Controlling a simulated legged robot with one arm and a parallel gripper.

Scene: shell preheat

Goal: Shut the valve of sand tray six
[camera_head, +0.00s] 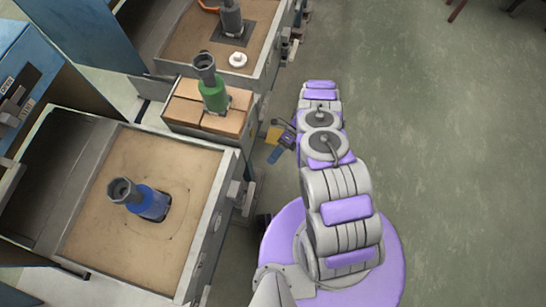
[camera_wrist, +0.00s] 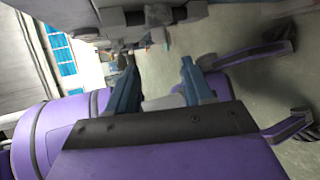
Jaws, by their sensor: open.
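A sand tray (camera_head: 100,225) holding a blue tool shape with a grey hexagonal top (camera_head: 145,200) fills the lower left of the head view. A second sand tray (camera_head: 180,45) is at the top. Small grey fittings (camera_head: 238,194) sit on the near tray's right side; I cannot tell which is a valve or which tray is six. My gripper (camera_head: 274,150) is beside the right edge of the trays, small and partly hidden by my arm. In the wrist view my gripper (camera_wrist: 158,62) has two blue fingers spread apart with nothing held. Blurred grey fittings (camera_wrist: 150,22) lie beyond the fingertips.
A green shape with a grey top (camera_head: 213,92) stands on tan blocks (camera_head: 185,112) between the trays. A white round piece (camera_head: 237,60) lies in the far tray. A blue cabinet (camera_head: 30,65) is at the left.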

